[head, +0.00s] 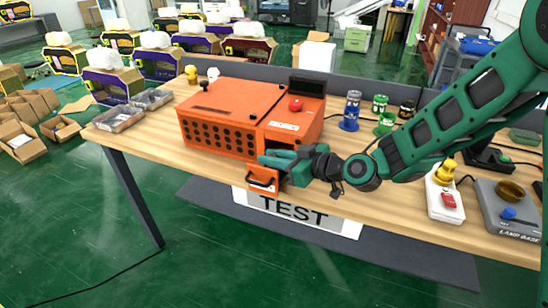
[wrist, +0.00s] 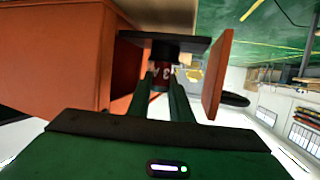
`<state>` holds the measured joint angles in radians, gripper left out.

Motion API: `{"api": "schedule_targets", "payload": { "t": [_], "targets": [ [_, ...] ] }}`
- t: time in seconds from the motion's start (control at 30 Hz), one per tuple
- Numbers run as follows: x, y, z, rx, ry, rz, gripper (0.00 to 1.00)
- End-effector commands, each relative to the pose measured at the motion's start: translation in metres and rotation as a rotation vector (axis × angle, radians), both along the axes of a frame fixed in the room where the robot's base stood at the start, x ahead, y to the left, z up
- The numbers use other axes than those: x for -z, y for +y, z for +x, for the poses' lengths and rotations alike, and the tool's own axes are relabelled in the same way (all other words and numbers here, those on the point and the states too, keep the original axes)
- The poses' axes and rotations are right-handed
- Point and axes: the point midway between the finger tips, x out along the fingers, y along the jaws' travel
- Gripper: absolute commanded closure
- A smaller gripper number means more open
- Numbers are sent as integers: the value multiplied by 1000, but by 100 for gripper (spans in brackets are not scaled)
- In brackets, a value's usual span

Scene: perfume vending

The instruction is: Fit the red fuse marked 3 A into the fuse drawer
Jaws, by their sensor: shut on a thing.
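My gripper (wrist: 163,82) is shut on the red fuse (wrist: 162,74), whose marking "3 A" partly shows sideways in the wrist view. In the head view my gripper (head: 272,158) is at the front of the orange machine, right above the pulled-out fuse drawer, and hides the fuse. The drawer has an orange front (head: 263,180) with a black handle. In the wrist view the orange drawer front (wrist: 216,78) is right of the fingers and the drawer's dark tray (wrist: 185,44) is just beyond the fuse. Whether the fuse sits in its slot I cannot tell.
The orange machine (head: 222,141) stands on the wooden table (head: 150,128). Clear trays (head: 118,118) lie to its left. Colored bottles (head: 350,110) stand behind my arm. A white switch box (head: 436,200) and a grey lamp base (head: 487,205) are at the right.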

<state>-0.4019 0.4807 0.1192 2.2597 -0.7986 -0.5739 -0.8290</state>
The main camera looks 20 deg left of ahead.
Motion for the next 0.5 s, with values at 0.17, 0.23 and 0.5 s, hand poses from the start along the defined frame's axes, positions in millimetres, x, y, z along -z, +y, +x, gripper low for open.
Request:
{"api": "schedule_targets", "payload": {
  "t": [0.17, 0.23, 0.5],
  "targets": [
    [4, -1, 1, 2, 2, 0, 100],
    [4, -1, 0, 1, 1, 0, 67],
    [4, -1, 1, 1, 1, 0, 62]
  ]
}}
